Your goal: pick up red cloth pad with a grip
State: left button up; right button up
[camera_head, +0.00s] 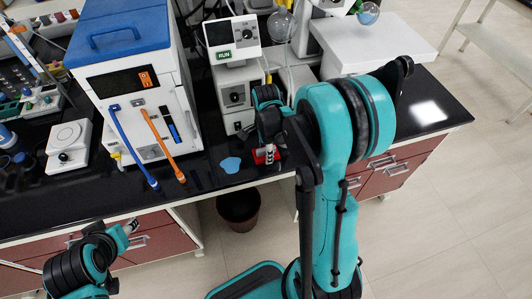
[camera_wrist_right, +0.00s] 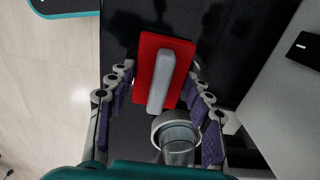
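The red cloth pad (camera_wrist_right: 146,65) lies on the black bench in the right wrist view, with a long pale grey grip (camera_wrist_right: 162,80) along its top. In the head view a small part of the red pad (camera_head: 260,155) shows below my right arm, near the bench's front edge. My right gripper (camera_wrist_right: 162,76) is open, its purple-lined fingers on either side of the pad and grip with gaps between. The head view mostly hides this gripper behind the arm. My left gripper (camera_head: 130,228) is low at the left, in front of the drawers; its fingers are too small to judge.
A blue spill (camera_head: 230,165) lies on the bench left of the pad. A white, blue-lidded instrument (camera_head: 125,85) stands at left, a pump-like device (camera_head: 235,85) behind the pad. A dark bin (camera_head: 239,210) stands below. A clear cylindrical piece (camera_wrist_right: 178,150) shows near the wrist camera.

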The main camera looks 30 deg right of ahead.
jog(key=shift+r, duration=0.55)
jog(key=r+p, duration=0.1)
jog(key=r, duration=0.1)
jog(key=s+r+p, duration=0.1)
jog(key=r, duration=0.1)
jog(key=shift+d, duration=0.1)
jog(key=s+r+p, duration=0.1)
jog(key=s+r, duration=0.2)
jog(key=s, duration=0.2)
jog(key=s+d+r+p, duration=0.1)
jog(key=s+r, duration=0.2)
jog(key=s, duration=0.2)
jog(key=shift+s+d+p, duration=0.15)
jog(key=shift+s+p, duration=0.1)
jog(key=shift+p, duration=0.15)
jog(key=shift+o, duration=1)
jog(key=shift+c, duration=0.5)
